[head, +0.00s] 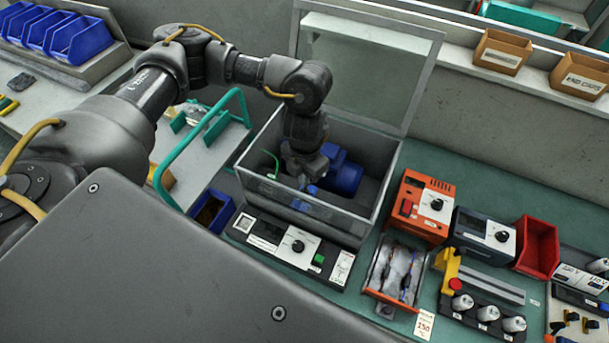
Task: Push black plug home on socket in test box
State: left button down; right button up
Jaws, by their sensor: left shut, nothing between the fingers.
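The test box (318,224) stands at the middle of the bench with its clear lid (365,75) raised at the back. My left arm comes in from the left and reaches down into the box. My left gripper (306,184) is inside the box, low and near its front wall, shut with nothing in it. A blue pump motor (343,174) lies in the box just right of the gripper. A small blue part shows just below the fingers. I cannot make out the black plug or the socket; the gripper and the box wall hide that area. My right gripper is not in view.
A control panel (297,246) fronts the box. To the right stand an orange device (424,204), a dark blue device (484,234), a red bin (538,247) and a tray with leads (396,270). A green tubular handle (193,150) stands left of the box.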

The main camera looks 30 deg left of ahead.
aim_at(304, 190)
pick_arm(q)
jog(key=shift+f+b, duration=0.35)
jog(key=shift+f, duration=0.05)
dwell(0.5)
jog(key=shift+f+b, duration=1.45)
jog(key=shift+f, duration=0.3)
jog(key=shift+r, duration=0.15)
notch_tip(304, 190, up, 7)
jog(key=p, duration=0.7)
jog(key=shift+r, duration=0.15)
